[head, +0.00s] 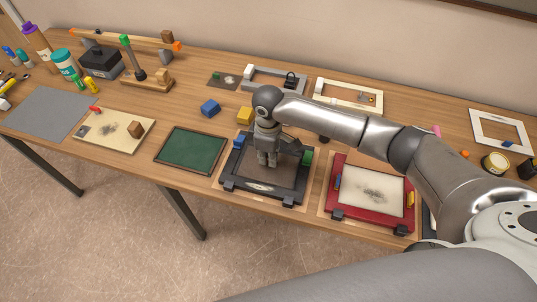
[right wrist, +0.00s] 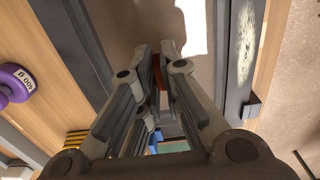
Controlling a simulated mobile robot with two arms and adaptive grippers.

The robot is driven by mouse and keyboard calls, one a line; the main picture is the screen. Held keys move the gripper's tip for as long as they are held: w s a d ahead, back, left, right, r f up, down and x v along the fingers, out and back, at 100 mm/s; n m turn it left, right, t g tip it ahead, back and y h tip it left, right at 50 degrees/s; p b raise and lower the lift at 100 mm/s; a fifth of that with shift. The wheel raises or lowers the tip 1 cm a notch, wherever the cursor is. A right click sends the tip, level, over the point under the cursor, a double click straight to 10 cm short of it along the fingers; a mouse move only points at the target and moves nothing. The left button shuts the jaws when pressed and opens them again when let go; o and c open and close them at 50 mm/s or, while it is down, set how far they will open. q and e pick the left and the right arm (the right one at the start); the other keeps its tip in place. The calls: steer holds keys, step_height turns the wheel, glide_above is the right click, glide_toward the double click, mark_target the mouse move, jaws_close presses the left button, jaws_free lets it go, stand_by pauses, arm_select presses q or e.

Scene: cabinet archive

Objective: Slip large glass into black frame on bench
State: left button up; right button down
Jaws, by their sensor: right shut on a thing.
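The black frame (head: 235,191) lies flat near the front edge of the bench, with a brownish inside and a pale glare near its front side. Its dark sides also show in the right wrist view (right wrist: 228,62). My right gripper (head: 267,163) points down over the inside of the frame. In the right wrist view its fingers (right wrist: 159,68) are closed on a small red-brown piece (right wrist: 157,74), which looks like a grip on the large, clear glass. The glass's edges are hard to make out, so I cannot tell whether it is seated. My left gripper is not in view.
A red frame (head: 337,207) stands right of the black one, a green board (head: 190,150) left. A white frame (head: 345,97) and a grey frame (head: 262,77) lie at the back. My right arm crosses the bench's right part.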

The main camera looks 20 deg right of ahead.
steer(key=shift+f, duration=0.55)
steer(key=c, duration=1.5)
jaws_free()
steer(key=shift+r, duration=0.1)
step_height(320, 180, up, 5)
steer(key=p, duration=0.5)
steer(key=shift+r+p, duration=0.3)
steer(key=shift+r, duration=0.65)
